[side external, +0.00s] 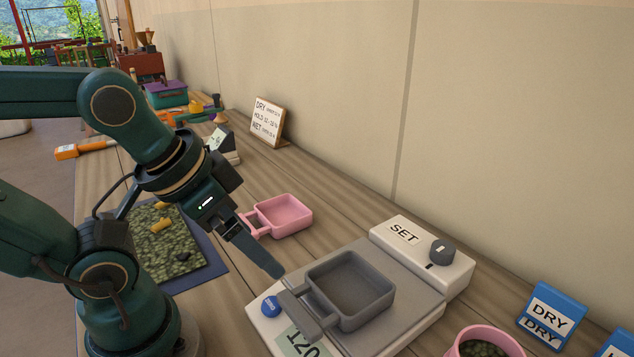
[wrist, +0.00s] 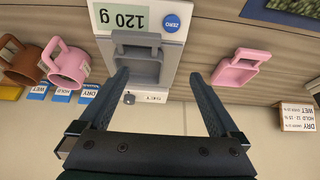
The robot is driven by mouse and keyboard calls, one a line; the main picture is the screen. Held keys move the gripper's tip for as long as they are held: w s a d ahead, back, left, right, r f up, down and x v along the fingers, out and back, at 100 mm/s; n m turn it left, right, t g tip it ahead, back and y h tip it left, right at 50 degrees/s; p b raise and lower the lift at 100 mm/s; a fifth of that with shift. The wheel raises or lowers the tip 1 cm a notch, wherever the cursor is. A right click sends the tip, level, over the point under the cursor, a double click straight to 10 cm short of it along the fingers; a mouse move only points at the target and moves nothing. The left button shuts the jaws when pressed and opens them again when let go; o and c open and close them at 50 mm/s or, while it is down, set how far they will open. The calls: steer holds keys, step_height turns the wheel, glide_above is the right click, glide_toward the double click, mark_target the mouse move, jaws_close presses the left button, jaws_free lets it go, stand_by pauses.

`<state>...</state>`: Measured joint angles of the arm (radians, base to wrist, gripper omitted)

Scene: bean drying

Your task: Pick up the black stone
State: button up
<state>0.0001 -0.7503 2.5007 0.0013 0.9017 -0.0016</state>
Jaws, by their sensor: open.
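A small black lump that looks like the black stone (side external: 183,257) lies on the bed of green beans (side external: 190,238), near its front part, in the side view. Yellow pieces (side external: 162,225) lie on the same bed. The stone is not visible in the wrist view, where only a corner of the bean bed (wrist: 300,4) shows at the top right. My gripper (side external: 277,271) is to the right of the bed, over the scale's left edge. In the wrist view my gripper (wrist: 158,77) is open, its fingers wide apart with nothing held between them.
A grey pan (side external: 378,310) sits on the scale (side external: 440,264), which reads 120 g in the wrist view. A pink scoop (side external: 285,215) stands between bed and wall. A pink mug (side external: 505,345), blue DRY cards (side external: 552,315) and a sign (side external: 267,122) stand around.

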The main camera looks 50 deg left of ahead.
steer(key=c, duration=0.3)
steer(key=s+a+f+m+g+y, duration=0.1)
steer(key=s+a+f+g, duration=0.1)
steer(key=a+g, duration=0.3)
steer(key=s+a+f+g+y, duration=0.1)
steer(key=a+f+g, duration=0.3)
steer(key=a, duration=0.7)
steer(key=s+a+f+m+g+y, duration=0.1)
steer(key=s+a+f+g+y, duration=0.1)
steer(key=a+g, duration=0.4)
steer(key=shift+s+a+f+m+g, duration=0.2)
steer(key=shift+s+a+f, duration=0.2)
steer(key=shift+a, duration=0.25)
steer(key=shift+s+a+f+m+g, duration=0.1)
steer(key=shift+s+a+f+g, duration=0.15)
steer(key=shift+a+f, duration=0.3)
steer(key=shift+g+h, duration=0.8)
steer(key=shift+g, duration=0.15)
steer(key=x, duration=0.6)
steer(key=f+x, duration=0.1)
steer(key=x, duration=0.2)
steer(key=shift+w+d+f, duration=0.15)
steer(key=shift+s+f, duration=0.3)
steer(key=shift+s, duration=0.25)
